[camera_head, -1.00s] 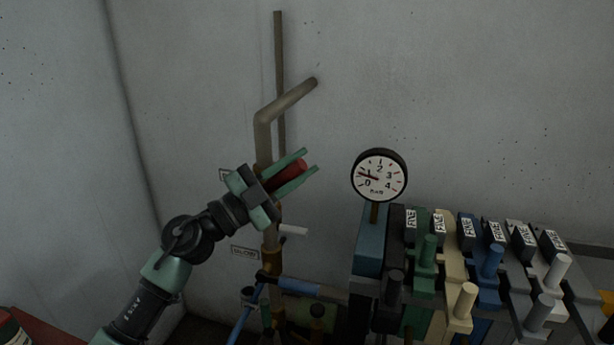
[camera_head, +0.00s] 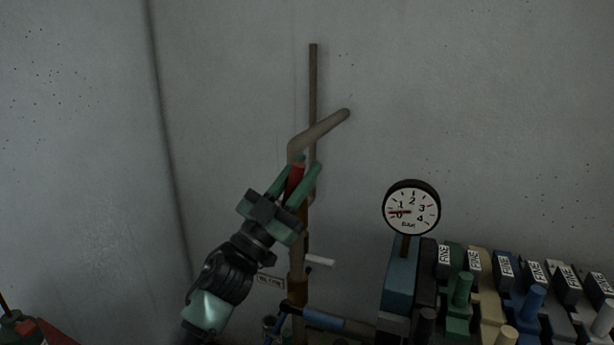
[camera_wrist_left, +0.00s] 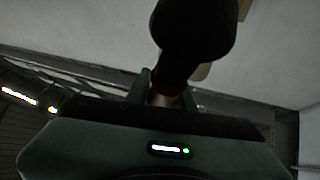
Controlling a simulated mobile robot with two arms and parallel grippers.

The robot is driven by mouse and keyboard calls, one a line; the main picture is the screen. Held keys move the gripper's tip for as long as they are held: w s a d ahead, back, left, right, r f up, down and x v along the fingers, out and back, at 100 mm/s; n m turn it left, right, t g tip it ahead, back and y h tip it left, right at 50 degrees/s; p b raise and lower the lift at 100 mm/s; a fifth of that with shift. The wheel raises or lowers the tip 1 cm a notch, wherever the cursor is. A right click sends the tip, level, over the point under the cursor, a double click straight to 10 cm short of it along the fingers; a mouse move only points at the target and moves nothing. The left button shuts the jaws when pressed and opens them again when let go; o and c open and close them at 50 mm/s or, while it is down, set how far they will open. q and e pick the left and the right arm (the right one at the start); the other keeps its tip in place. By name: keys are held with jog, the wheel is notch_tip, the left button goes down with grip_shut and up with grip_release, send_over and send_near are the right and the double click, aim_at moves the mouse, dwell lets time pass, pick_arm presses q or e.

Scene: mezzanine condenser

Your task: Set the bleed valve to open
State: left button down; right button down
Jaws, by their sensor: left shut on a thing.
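My left gripper (camera_head: 307,163) is shut on a red lever (camera_head: 295,178) at the vertical brown pipe, below its bend. The lever slants steeply up and to the right between the green fingers. The fingers and palm hide the lever's base, so its joint with the pipe is not visible. In the left wrist view, a dark rounded form (camera_wrist_left: 192,35) fills the top centre, with a reddish part (camera_wrist_left: 166,99) between the fingers. My right gripper is not in view.
A round gauge (camera_head: 411,208) reads close to 0. A white lever (camera_head: 319,261) sticks out right of the pipe below. A row of coloured blocks with "FINE" labels and upright handles (camera_head: 463,290) stands at lower right. The wall behind is close.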

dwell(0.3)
pick_arm(q)
jog(key=c, duration=1.2)
grip_release()
